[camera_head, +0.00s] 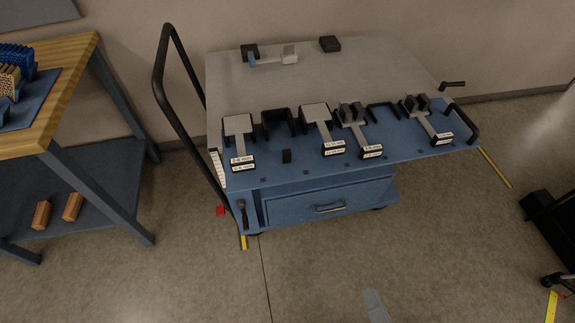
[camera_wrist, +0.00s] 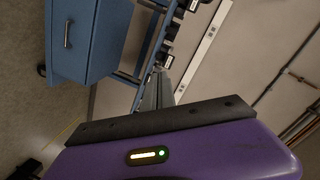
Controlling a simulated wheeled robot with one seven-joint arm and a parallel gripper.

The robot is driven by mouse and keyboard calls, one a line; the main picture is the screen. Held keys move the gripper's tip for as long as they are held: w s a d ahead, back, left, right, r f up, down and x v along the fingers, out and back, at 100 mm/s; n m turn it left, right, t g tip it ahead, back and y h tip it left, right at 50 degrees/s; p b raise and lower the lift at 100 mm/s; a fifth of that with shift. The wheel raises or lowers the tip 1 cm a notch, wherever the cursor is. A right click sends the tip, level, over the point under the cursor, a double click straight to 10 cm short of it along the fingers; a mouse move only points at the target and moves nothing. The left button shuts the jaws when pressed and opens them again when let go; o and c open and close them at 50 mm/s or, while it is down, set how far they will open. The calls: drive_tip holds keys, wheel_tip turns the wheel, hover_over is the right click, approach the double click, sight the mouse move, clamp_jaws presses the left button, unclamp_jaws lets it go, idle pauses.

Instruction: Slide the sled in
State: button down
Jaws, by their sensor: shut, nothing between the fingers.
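Several grey sled-like pieces stand along the front of a blue cart, each with a white label on a black front block: a flat-topped one at the left (camera_head: 238,124), another flat-topped one in the middle (camera_head: 316,113), one with dark upright blocks (camera_head: 352,115) beside it, and a similar one at the right (camera_head: 421,108). The labels are too small to read, and I cannot tell which piece is the sled. My gripper (camera_wrist: 157,92) is shut and empty in the wrist view, apart from the cart, whose drawer side shows beyond it.
The blue cart (camera_head: 215,181) has a black handle (camera_head: 160,80) at its left and a drawer (camera_head: 328,200) below. Black brackets (camera_head: 278,121) stand between the pieces. A wooden-topped bench (camera_head: 62,92) is at the left. Bare floor (camera_head: 315,265) lies in front.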

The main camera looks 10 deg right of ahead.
sight(277, 117)
drive_tip(key=w+a+f+m+p, duration=0.1)
drive_tip(key=w+a+m, duration=0.1)
drive_tip(key=w+m, duration=0.6)
drive_tip(key=w+a+f+m+t+p, duration=0.1)
drive_tip(key=w+a+f+m+p, duration=0.1)
drive_tip(key=w+m, duration=0.6)
drive_tip(key=w+a+f+m+p, duration=0.1)
drive_tip(key=w+m, duration=0.8)
drive_tip(key=w, duration=1)
drive_tip(key=shift+w+a+f+t+p, duration=0.2)
drive_tip(key=shift+a+p, duration=0.15)
drive_tip(key=shift+a, duration=0.2)
drive_tip(key=shift+w+a+f+t+p, duration=0.2)
drive_tip(key=shift+a+p, duration=0.15)
drive_tip(key=shift+a, duration=0.2)
drive_tip(key=w+b, duration=1)
drive_tip(key=w, duration=0.6)
drive_tip(key=shift+w+f, duration=0.1)
drive_tip(key=shift+w+b, duration=0.35)
drive_tip(key=shift+w, duration=0.2)
drive_tip(key=shift+w+r, duration=0.1)
drive_tip(key=shift+r, duration=0.3)
